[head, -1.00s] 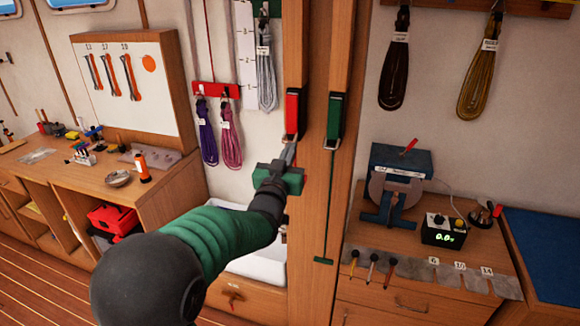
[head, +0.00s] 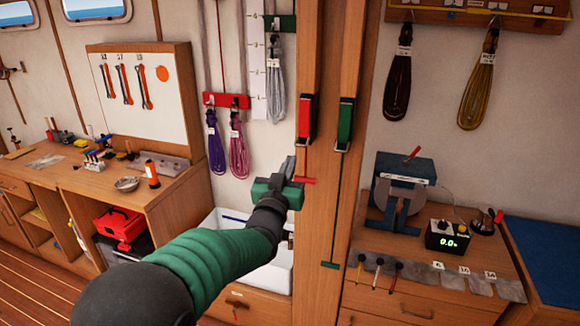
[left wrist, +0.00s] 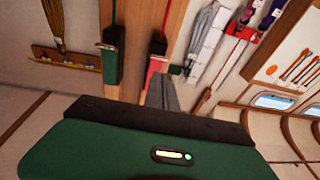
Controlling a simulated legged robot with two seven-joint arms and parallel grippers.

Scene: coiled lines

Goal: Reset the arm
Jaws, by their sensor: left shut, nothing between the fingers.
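My left arm reaches in from the bottom left of the head view, with its green and black gripper (head: 287,168) in front of the wooden post (head: 322,200). The gripper is shut and empty, its grey fingers pointing up and away. It is below and left of the red holder (head: 306,118) on the post, apart from it as far as I can tell. The green holder (head: 345,125) is to its right. In the left wrist view the shut fingers (left wrist: 162,92) show in front of the post, near the red holder (left wrist: 157,55). My right gripper is not in view.
Coiled purple (head: 216,145) and grey lines (head: 276,85) hang left of the post; dark (head: 397,85) and yellow coils (head: 477,90) hang right. A white bin (head: 225,222) stands below. Workbenches with tools (head: 150,195) and a digital meter (head: 448,236) flank the post.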

